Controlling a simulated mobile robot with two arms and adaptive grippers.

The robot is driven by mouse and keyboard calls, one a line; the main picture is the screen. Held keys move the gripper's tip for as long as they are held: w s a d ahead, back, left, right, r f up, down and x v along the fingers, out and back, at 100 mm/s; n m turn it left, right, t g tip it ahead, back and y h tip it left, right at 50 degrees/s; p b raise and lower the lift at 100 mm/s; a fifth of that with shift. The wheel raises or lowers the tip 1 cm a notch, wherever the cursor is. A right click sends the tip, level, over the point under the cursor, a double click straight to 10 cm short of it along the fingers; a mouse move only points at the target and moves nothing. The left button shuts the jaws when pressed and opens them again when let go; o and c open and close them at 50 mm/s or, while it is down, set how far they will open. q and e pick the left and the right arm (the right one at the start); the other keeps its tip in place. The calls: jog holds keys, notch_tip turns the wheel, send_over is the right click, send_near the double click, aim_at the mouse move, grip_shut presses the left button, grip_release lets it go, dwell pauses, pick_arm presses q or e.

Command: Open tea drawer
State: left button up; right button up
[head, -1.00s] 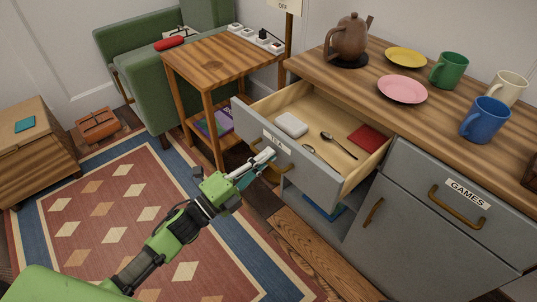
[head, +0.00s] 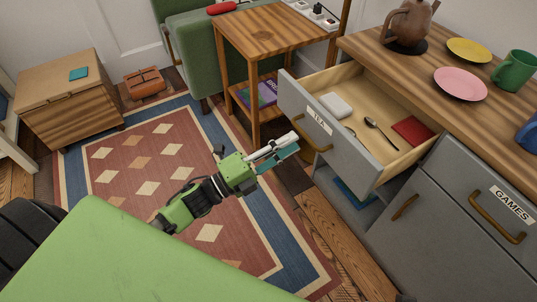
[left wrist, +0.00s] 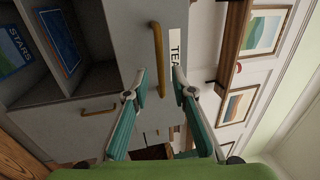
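The tea drawer (head: 345,135) is grey with a white TEA label (head: 319,121) and stands pulled well out of the counter. Inside show a white box (head: 336,105), a dark spoon (head: 381,133) and a red flat item (head: 412,130). My left gripper (head: 290,145) is just left of the drawer front, apart from its brass handle, which is partly visible in the head view. In the left wrist view my left gripper (left wrist: 157,84) has its fingers spread and empty, with the brass handle (left wrist: 158,60) beyond the tips. My right gripper is not in view.
The games drawer (head: 490,195) is shut, right of the tea drawer. A pink plate (head: 460,84), yellow plate (head: 469,50), teapot (head: 407,22) and mugs stand on the counter. A wooden side table (head: 270,35) stands behind my gripper. The rug (head: 140,190) is clear.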

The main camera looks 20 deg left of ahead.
pick_arm(q)
jog(key=v, duration=0.6)
jog(key=shift+s+a, duration=0.3)
jog(key=shift+f, duration=0.1)
